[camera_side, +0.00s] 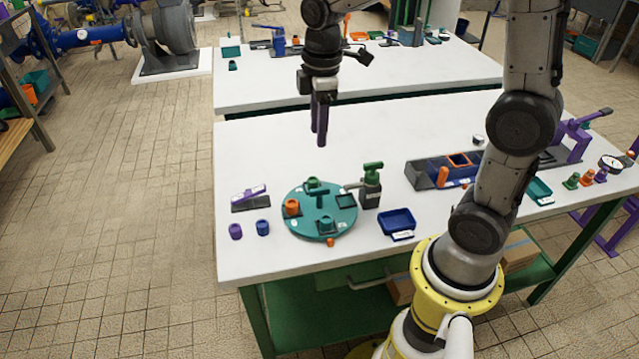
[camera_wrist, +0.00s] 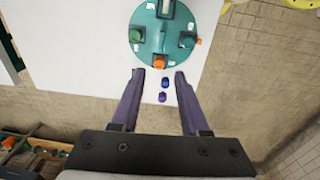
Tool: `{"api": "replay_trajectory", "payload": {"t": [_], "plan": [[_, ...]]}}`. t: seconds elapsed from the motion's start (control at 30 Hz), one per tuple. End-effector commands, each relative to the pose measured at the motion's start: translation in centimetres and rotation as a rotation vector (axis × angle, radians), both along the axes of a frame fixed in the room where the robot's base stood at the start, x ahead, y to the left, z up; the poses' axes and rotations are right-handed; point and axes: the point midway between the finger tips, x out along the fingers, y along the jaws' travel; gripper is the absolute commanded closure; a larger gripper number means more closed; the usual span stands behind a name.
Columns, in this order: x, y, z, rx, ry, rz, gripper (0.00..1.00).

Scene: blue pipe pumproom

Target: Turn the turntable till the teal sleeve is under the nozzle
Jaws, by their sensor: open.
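The teal turntable (camera_side: 296,222) lies flat on the white table, with a raised bar and post at its middle. An orange sleeve (camera_side: 291,208) stands at its left, a green piece (camera_side: 313,186) at its back, and what looks like the teal sleeve (camera_side: 326,225) at its front. A dark square seat (camera_side: 346,201) at the right looks empty. The nozzle (camera_side: 352,185) reaches left from a dark block with a green top, over the turntable's right-back edge near that seat. My gripper (camera_side: 319,142) is open and empty, above the table behind the turntable. The wrist view shows its spread fingers (camera_wrist: 159,76).
Purple (camera_side: 235,231) and blue (camera_side: 263,227) small pieces stand left of the turntable, near a purple-handled clamp (camera_side: 250,198). A blue tray (camera_side: 397,222) is at the right. A small orange peg (camera_side: 330,242) is at the turntable's front edge. The table's back left is clear.

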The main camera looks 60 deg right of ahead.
Motion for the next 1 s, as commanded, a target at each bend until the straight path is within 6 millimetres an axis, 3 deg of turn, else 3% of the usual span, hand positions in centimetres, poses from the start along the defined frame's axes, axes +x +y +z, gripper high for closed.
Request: {"api": "replay_trajectory", "payload": {"t": [0.37, 0.8, 1.0], "plan": [[0.1, -0.6, -4.1, 0.008, 0.058, -0.019, 0.55], [0.0, -0.5, -12.4, 0.008, 0.058, -0.019, 0.55], [0.1, -0.6, -14.8, 0.008, 0.055, -0.019, 0.55]]}}
